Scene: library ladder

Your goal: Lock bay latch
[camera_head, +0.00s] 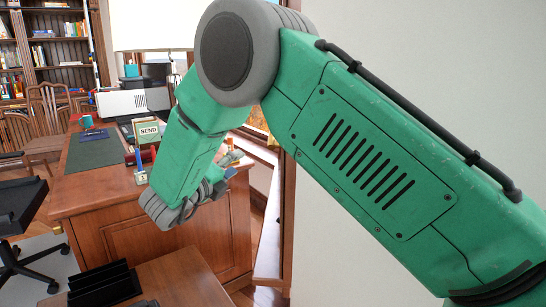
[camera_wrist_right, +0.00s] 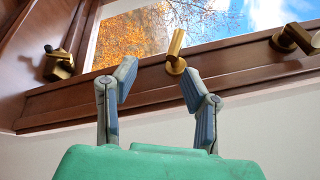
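In the right wrist view my right gripper (camera_wrist_right: 157,74) has its two fingers spread apart, with nothing held between them. Beyond them is a dark wooden window frame (camera_wrist_right: 235,70) with brass latches. The middle latch (camera_wrist_right: 175,52) has its handle tilted upward and lies between the fingertips in the picture, nearer the right one; I cannot tell the gap. Another brass latch (camera_wrist_right: 59,64) is at the left and one (camera_wrist_right: 293,38) at the right. In the head view my green right arm hides most of the gripper and window. My left gripper is not in view.
In the head view a wooden desk (camera_head: 100,197) with a green mat (camera_head: 95,150) and a "SEND" box (camera_head: 149,130) stands beside my right arm. A black office chair (camera_head: 20,210) is at the left. Pale wall (camera_head: 430,60) fills the right side.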

